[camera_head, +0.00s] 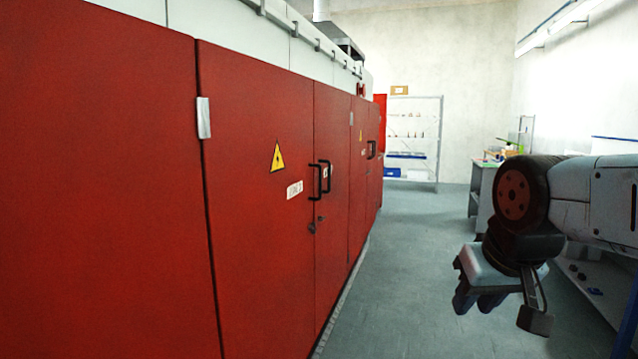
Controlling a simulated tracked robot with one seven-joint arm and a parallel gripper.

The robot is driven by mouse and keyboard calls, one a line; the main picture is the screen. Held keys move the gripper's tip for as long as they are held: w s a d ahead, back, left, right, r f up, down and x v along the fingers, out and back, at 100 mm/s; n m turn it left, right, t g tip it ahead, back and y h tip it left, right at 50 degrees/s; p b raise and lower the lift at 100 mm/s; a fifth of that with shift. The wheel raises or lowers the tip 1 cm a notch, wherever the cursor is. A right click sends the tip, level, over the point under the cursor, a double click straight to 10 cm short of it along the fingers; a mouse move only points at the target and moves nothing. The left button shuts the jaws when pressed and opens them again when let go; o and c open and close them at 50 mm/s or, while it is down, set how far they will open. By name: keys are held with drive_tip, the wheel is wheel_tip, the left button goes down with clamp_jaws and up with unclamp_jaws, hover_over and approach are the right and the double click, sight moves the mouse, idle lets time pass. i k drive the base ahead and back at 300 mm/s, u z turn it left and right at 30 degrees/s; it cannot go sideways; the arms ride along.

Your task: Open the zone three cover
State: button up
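A long red cabinet with several doors fills the left side. The nearer red door (251,230) carries a yellow warning triangle (277,157) and a small white label (294,190), too small to read surely. Two black handles (319,179) stand side by side at its right edge, with a round lock (312,228) below. These doors look shut. I cannot tell which one is the zone three cover. My gripper (480,302) hangs at the right, pointing down, well apart from the doors and touching nothing. Its finger gap is unclear.
Another handle (371,149) is farther along the cabinet. The grey floor (408,260) between cabinet and arm is clear. A white shelf rack (438,140) stands at the back. A workbench (484,180) with items is at the right, partly behind my arm.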

sight(258, 165)
drive_tip(key=u, duration=0.05)
drive_tip(key=i, duration=1)
drive_tip(key=z, duration=0.05)
